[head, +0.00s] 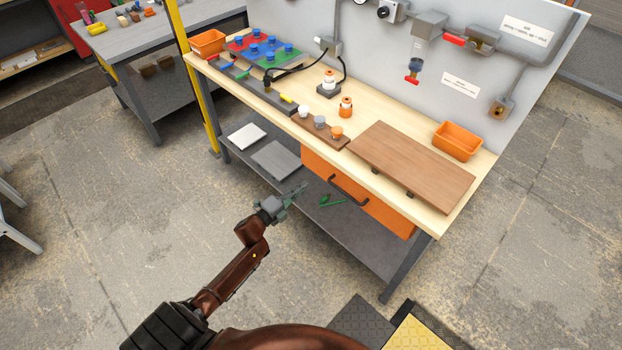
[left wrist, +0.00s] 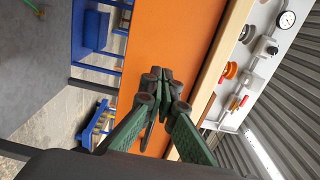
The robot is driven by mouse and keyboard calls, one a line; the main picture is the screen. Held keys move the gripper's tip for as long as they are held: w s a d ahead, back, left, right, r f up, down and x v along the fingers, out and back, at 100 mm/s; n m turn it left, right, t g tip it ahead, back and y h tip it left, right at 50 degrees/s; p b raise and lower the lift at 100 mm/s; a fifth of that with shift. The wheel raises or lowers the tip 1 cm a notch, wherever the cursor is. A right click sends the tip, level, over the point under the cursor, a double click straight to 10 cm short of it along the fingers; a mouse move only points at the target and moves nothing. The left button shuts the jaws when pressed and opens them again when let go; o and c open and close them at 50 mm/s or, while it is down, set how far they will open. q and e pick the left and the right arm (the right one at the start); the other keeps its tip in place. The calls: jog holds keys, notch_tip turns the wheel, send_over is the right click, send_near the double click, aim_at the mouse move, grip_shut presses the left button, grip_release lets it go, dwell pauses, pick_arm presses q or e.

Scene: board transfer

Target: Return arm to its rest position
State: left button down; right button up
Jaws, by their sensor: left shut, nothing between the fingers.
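My left gripper (head: 293,196) is in front of the workbench, beyond its front edge and away from the items on top. In the left wrist view its fingers (left wrist: 161,84) meet at the tips with nothing held, and the orange drawer front fills the view behind them. The left arm reaches up from the bottom of the head view. The workbench (head: 375,119) has a wooden top. A brown board (head: 412,165) lies on its right part, apart from the gripper. My right gripper does not show.
An orange drawer (head: 385,212) with a dark handle is under the bench top. A lower shelf (head: 240,148) holds flat plates. Orange bins (head: 458,141), a peg board (head: 262,50) and several small knobs stand on top. A grey panel rises behind. Open floor (head: 110,240) lies to the left.

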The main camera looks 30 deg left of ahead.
pick_arm(q)
jog(key=shift+s+a, duration=0.25)
jog(key=shift+s, duration=0.95)
jog(key=shift+s+a, duration=0.2)
jog(key=shift+s, duration=0.95)
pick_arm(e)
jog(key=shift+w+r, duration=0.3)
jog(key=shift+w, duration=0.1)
